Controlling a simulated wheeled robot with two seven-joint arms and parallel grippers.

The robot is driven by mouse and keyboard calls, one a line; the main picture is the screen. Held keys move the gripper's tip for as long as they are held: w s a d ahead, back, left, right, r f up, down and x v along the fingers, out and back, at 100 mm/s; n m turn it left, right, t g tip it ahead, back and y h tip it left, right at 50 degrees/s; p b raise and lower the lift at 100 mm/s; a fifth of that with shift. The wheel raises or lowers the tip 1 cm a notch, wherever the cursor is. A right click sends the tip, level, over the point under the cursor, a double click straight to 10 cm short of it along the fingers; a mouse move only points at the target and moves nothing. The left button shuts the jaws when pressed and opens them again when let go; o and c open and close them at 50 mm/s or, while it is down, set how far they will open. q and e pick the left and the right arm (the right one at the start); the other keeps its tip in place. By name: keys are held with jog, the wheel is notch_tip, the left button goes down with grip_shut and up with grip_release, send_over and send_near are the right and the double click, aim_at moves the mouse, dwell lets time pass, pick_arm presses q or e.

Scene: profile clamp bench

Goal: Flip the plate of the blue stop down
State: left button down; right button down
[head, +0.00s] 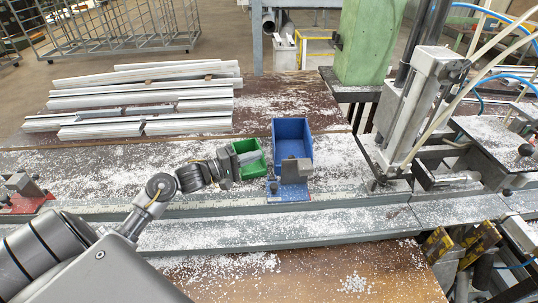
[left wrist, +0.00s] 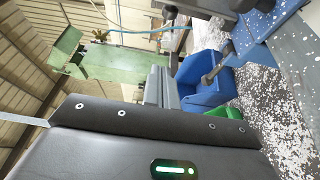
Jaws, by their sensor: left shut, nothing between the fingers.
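The blue stop (head: 287,193) sits on the grey rail in the middle of the head view. Its grey plate (head: 297,170) appears to stand up from the blue base, in front of the blue bin. My left gripper (head: 256,158) is shut and empty. It is just left of the plate, over the green bin, with a small gap seen between fingers and plate. In the left wrist view the fingers (left wrist: 165,88) point toward the blue bin, and part of the blue stop (left wrist: 258,28) shows at the upper right. My right gripper is not in view.
A blue bin (head: 292,128) and a green bin (head: 252,168) stand behind the rail. A red stop (head: 22,203) is at the far left. A clamp machine (head: 412,105) with hoses stands at the right. Metal profiles (head: 150,85) lie at the back. White chips litter the bench.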

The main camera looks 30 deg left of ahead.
aim_at(295, 173)
pick_arm(q)
jog(key=p+x, duration=0.3)
jog(key=x, duration=0.7)
jog(key=s+d, duration=0.1)
jog(key=s, duration=0.1)
jog(key=s+d+p, duration=0.1)
jog(key=s, duration=0.1)
jog(key=shift+d+f, duration=0.1)
jog(key=shift+d, duration=0.1)
jog(key=shift+w, duration=0.1)
jog(key=shift+d, duration=0.15)
